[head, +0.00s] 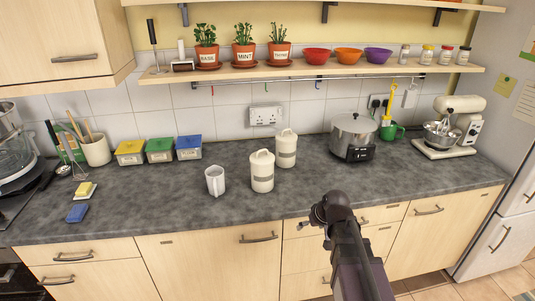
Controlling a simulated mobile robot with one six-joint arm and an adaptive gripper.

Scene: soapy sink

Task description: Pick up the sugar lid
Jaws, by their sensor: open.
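Two white lidded canisters stand upright on the grey worktop near the middle. The front canister (262,180) has a pale lid (262,156) with a raised handle. The rear canister (286,155) stands just behind it to the right, with a similar lid (287,133). Both lids sit on their canisters. Each canister has a grey label, too small to read, so I cannot tell which holds sugar. My gripper (319,215) is at the dark end of my arm, over the worktop's front edge, to the right of and apart from both canisters. It is open; its fingers are hard to make out.
A white mug (215,181) stands left of the front canister. A steel cooker (353,135) stands to the right at the back, with a stand mixer (450,125) beyond. A shelf (310,72) with plants and bowls overhangs the back. The worktop between canisters and front edge is clear.

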